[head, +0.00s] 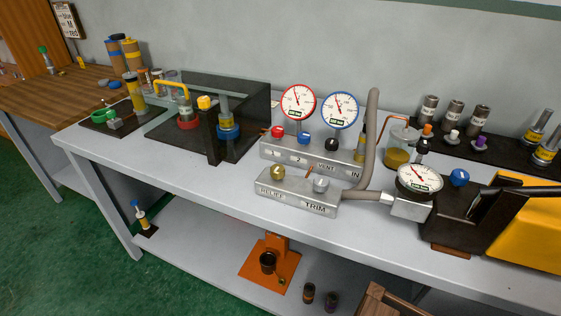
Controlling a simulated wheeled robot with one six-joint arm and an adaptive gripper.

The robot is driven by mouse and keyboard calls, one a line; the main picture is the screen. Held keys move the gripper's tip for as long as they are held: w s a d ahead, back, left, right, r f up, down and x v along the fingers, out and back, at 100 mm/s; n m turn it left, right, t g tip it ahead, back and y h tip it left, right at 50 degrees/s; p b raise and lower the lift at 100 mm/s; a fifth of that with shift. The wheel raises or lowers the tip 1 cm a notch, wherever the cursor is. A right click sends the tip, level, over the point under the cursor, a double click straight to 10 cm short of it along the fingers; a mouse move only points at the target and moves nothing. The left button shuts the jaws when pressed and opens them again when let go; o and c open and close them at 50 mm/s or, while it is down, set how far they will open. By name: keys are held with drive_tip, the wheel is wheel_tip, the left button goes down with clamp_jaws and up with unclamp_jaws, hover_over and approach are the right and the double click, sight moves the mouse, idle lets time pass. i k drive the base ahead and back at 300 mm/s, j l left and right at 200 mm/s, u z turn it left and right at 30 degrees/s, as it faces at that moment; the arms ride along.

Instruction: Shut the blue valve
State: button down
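A small blue valve knob (304,137) sits on the grey gauge manifold (310,158), between a red knob (278,131) and a black knob (331,145). It is below and between the red-rimmed gauge (298,103) and the blue-rimmed gauge (340,109). A second blue knob (459,177) is at the right, beside a third gauge (419,178) on a grey block. I cannot tell from their looks whether either blue knob is open or shut. My gripper is not recognisable in the head view.
A front block with a brass knob (278,172) and a silver knob (321,185) stands before the manifold. A grey hose (369,140) rises at its right. A yellow and black machine (525,230) fills the right end. The bench's (220,189) front strip is clear.

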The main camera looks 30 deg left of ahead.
sight(303, 138)
drive_tip(key=u, duration=1.15)
drive_tip(key=i+j+u, duration=0.15)
drive_tip(key=j+u, duration=0.25)
drive_tip(key=i+j+u, duration=0.15)
drive_tip(key=u, duration=0.25)
